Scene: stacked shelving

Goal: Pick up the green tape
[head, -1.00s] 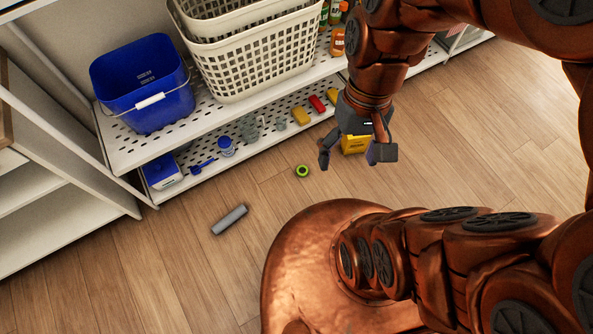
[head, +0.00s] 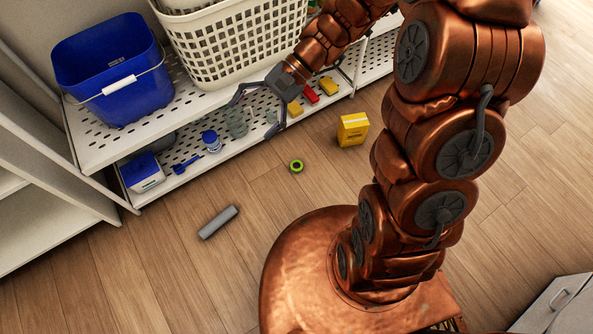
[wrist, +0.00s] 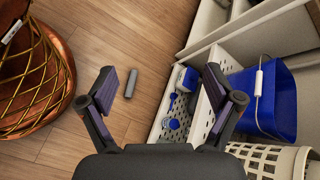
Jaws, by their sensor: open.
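The green tape (head: 296,166) is a small green ring with a dark centre lying on the wooden floor, in front of the lower shelf, in the head view. I cannot make it out in the wrist view. My gripper (head: 258,110) is open and empty, up by the shelf's front edge, above and to the left of the tape in the head view. In the wrist view its two fingers (wrist: 171,88) are spread wide apart with nothing between them but floor and shelf behind.
A grey cylinder (head: 218,222) and a yellow box (head: 352,129) lie or stand on the floor either side of the tape. The perforated shelf (head: 190,106) holds a blue bucket (head: 116,75) and a white basket (head: 232,47). Small items sit on the lower shelf. Floor around the tape is clear.

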